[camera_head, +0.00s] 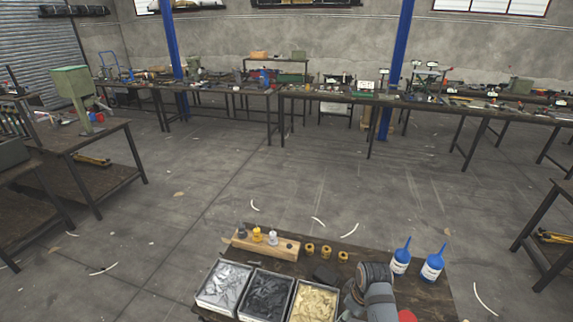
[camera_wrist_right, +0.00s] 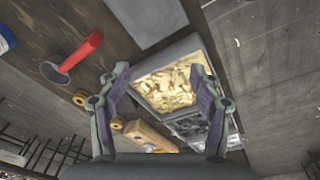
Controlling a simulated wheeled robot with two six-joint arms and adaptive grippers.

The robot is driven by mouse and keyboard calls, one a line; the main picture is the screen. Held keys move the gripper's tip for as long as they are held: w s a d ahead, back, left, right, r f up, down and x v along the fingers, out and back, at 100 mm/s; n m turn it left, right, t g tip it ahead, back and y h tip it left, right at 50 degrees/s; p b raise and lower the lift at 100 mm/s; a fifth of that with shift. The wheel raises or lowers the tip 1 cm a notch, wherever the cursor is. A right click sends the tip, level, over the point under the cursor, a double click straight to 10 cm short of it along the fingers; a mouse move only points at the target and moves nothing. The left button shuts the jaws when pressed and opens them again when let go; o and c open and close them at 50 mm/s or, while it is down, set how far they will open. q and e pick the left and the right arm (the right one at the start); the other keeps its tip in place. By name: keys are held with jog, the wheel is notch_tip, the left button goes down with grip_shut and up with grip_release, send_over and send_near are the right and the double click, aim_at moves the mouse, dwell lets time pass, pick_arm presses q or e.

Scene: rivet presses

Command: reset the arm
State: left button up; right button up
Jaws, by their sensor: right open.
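My right arm (camera_head: 376,292) reaches in over the near workbench in the head view, beside the bin of pale brass-coloured pieces. In the right wrist view my right gripper (camera_wrist_right: 160,75) is open, its two fingers spread apart with nothing between them. The bin of pale pieces (camera_wrist_right: 172,88) lies beyond the fingers, apart from them as far as I can tell. My left gripper is in neither view.
The near workbench (camera_head: 432,298) holds a bin of grey pieces (camera_head: 224,287), a dark bin (camera_head: 266,293), a wooden block (camera_head: 266,245), several brass rings (camera_head: 326,251) and blue bottles (camera_head: 401,259). A red-handled tool (camera_wrist_right: 80,54) lies near the gripper. Open floor (camera_head: 330,190) lies beyond.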

jog(key=s+d+r+m+t+h, duration=0.1)
jog(key=s+d+r+m, duration=0.25)
jog(key=s, duration=0.45)
jog(key=s+d+r+m+t+h, duration=0.15)
jog(key=s+m, duration=0.25)
jog(key=s, duration=0.4)
jog(key=s+d+f+g+b, duration=0.1)
jog(key=d+f+g+b, duration=0.2)
jog(key=f, duration=2.4)
pick_arm(q)
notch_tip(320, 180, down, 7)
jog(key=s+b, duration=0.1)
jog(key=b, duration=0.2)
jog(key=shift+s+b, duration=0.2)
jog(key=shift+b, duration=0.2)
pick_arm(e)
jog(key=s+d+f+y, duration=0.1)
jog(key=s+f, duration=1.8)
jog(key=f, duration=0.2)
jog(key=shift+s+d+f, duration=0.15)
jog(key=shift+d, duration=0.15)
